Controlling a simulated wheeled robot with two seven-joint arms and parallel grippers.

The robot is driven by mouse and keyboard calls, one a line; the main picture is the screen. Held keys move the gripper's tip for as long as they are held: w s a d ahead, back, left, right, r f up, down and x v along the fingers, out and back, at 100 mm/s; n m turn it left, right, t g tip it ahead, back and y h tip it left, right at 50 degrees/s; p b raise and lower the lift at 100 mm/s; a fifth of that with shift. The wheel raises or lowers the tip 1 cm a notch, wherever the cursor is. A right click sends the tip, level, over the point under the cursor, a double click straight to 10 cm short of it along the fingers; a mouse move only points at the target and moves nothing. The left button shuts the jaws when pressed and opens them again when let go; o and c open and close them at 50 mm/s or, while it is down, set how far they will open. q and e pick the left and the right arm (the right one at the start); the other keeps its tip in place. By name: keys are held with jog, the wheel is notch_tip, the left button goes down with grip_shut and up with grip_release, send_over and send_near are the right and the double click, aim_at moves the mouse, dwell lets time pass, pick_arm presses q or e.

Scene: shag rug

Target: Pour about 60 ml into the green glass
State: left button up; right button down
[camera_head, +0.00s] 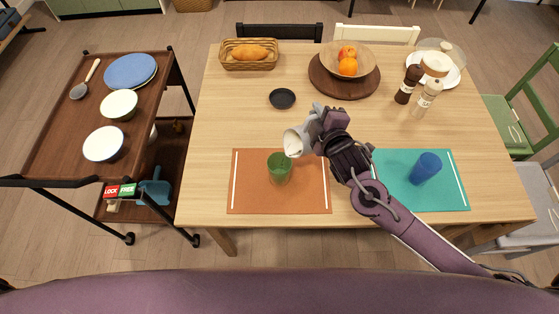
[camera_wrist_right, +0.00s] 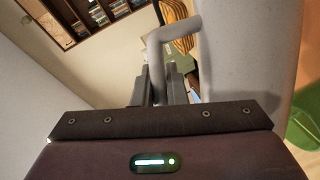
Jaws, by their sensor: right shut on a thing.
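My right gripper (camera_head: 321,122) is shut on a light grey pitcher (camera_head: 297,141) and holds it above the table. The pitcher is tilted, its mouth toward the left, above and a little right of the green glass (camera_head: 280,169). The glass stands upright on the orange placemat (camera_head: 245,195). I cannot make out a stream or how full the glass is. In the right wrist view the pitcher's handle (camera_wrist_right: 177,30) lies at the fingers, the pitcher's body (camera_wrist_right: 246,45) fills the right, and part of the green glass (camera_wrist_right: 304,130) shows at the right edge. My left gripper is out of view.
A blue glass (camera_head: 426,168) stands on the teal placemat (camera_head: 455,190). A small black dish (camera_head: 282,98) lies behind the green glass. A fruit bowl (camera_head: 330,62), bread basket (camera_head: 232,62) and two mills stand farther back. A trolley (camera_head: 70,140) is left of the table.

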jog(key=shift+a+r, duration=0.1)
jog(key=shift+r, duration=0.15)
dwell(0.4)
jog(key=d+f+m, duration=0.1)
jog(key=w+f+m+g+p, duration=0.1)
jog(key=f, duration=0.1)
jog(key=w+d+f+y, duration=0.1)
jog(key=shift+d+f+m, duration=0.15)
jog(key=shift+d+m, duration=0.15)
jog(key=shift+m, duration=0.1)
jog(key=shift+w+d+f+m+g+y, duration=0.15)
jog(key=shift+d+f+m+g+y, duration=0.1)
jog(key=shift+f, duration=0.2)
jog(key=shift+w+d+f+m+g+y, duration=0.15)
jog(key=shift+f+m+y, duration=0.1)
jog(key=shift+f, duration=0.15)
dwell(0.9)
